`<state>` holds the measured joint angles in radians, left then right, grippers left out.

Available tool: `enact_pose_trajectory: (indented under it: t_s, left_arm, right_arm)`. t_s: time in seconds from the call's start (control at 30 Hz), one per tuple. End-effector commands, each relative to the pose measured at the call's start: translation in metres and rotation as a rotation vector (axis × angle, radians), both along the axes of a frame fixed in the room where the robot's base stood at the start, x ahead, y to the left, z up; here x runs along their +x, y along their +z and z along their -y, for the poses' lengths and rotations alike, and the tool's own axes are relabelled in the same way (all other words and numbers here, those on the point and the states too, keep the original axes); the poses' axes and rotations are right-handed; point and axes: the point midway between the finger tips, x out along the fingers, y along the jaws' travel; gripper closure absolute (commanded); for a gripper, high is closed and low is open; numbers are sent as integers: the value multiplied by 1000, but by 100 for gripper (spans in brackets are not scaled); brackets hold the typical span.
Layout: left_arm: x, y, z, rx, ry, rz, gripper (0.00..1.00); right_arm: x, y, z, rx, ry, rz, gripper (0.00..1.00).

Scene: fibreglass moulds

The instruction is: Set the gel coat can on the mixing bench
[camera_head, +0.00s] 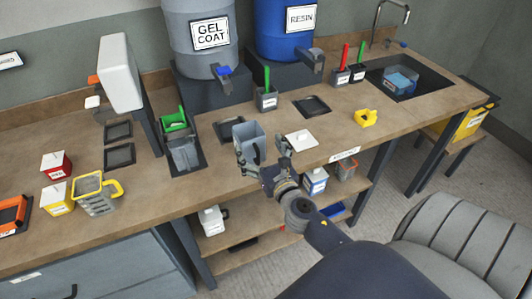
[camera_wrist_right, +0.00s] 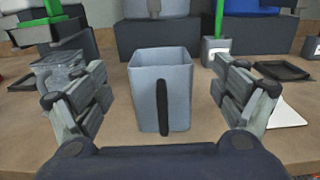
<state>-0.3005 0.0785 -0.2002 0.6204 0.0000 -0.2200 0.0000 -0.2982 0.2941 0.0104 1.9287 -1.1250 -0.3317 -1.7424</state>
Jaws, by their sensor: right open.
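A grey open-topped can (camera_head: 248,135) with a dark handle stands upright on the brown mixing bench (camera_head: 330,130), near its front edge. I take it for the gel coat can; no label shows on it. It also shows in the right wrist view (camera_wrist_right: 148,90), centred, with its handle facing me. My right gripper (camera_head: 263,158) is open, with one finger on each side of the can. In the right wrist view, gaps show between both fingers and the can (camera_wrist_right: 163,92). My left gripper is not in view.
A grey GEL COAT drum (camera_head: 200,50) and a blue RESIN drum (camera_head: 285,15) stand behind on dark stands. A white square lid (camera_head: 300,139) lies right of the can. A yellow object (camera_head: 366,118) and a sink (camera_head: 415,82) are further right. A green-topped holder (camera_head: 176,125) stands left.

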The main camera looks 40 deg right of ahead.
Motion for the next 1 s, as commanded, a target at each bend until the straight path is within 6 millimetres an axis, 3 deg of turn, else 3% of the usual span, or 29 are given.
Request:
enact_pose_trajectory:
  t_s: [0.1,0.3,0.67,0.77,0.87,1.0]
  left_arm:
    - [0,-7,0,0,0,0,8]
    - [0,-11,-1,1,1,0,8]
    - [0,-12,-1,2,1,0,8]
    - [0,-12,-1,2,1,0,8]
    - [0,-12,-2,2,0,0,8]
    - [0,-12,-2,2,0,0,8]
  right_arm:
    - [-21,-2,-5,0,-1,-2,11]
    - [-41,-1,-9,1,-2,0,11]
    - [-46,-4,-10,15,-2,-6,11]
    - [-46,-34,-10,113,-9,-43,11]
    - [-50,-93,-10,321,-37,-114,11]
    - [-72,-196,-16,696,-140,-229,11]
